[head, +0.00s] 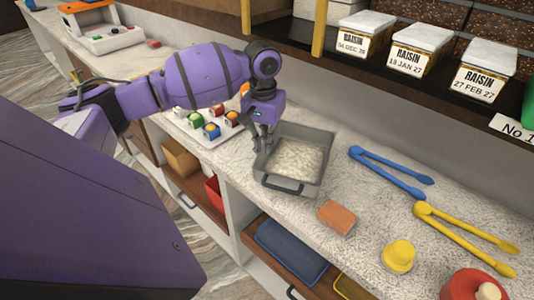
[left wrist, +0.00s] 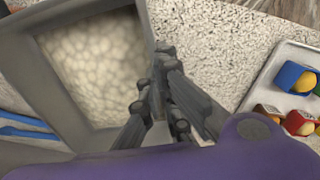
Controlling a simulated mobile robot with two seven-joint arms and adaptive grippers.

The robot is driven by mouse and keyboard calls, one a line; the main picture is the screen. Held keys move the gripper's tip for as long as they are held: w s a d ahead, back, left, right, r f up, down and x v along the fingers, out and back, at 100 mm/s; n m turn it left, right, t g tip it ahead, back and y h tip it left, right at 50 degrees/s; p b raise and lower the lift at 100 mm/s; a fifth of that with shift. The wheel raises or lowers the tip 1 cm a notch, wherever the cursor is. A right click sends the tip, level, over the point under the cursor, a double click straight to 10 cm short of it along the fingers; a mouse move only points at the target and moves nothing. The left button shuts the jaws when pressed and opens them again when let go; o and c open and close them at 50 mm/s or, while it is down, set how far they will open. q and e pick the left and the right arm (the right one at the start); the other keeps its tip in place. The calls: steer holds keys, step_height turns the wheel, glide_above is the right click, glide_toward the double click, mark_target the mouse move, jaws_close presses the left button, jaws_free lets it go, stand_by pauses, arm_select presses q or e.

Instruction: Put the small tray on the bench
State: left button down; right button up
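A grey rectangular tray (head: 325,172) with pale, lumpy contents and a dark front handle is at the speckled bench top (head: 380,225), near its front edge. I cannot tell whether it rests fully on the bench. The left wrist view shows the tray (left wrist: 136,58) on the left. My left gripper (head: 264,138) points down at the tray's left rim. In the left wrist view its fingers (left wrist: 155,72) are close together, one on each side of the rim, and appear shut on it. My right gripper is not in view.
Blue tongs (head: 388,172), yellow tongs (head: 462,238), an orange block (head: 337,217) and a yellow knobbed piece (head: 398,256) lie to the right. Raisin boxes (head: 422,40) stand on the shelf behind. A blue tray (head: 290,251) sits below.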

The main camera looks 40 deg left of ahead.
mark_target(266, 156)
arm_select(q)
steer(key=shift+w+f, duration=0.2)
steer(key=f, duration=0.3)
steer(key=shift+w+a+f, duration=0.2)
steer(key=c, duration=2)
jaws_free()
steer(key=shift+s+f, duration=0.1)
steer(key=shift+f, duration=0.05)
step_height(266, 156, up, 12)
steer(key=shift+a+r, duration=0.1)
steer(key=shift+r, duration=0.05)
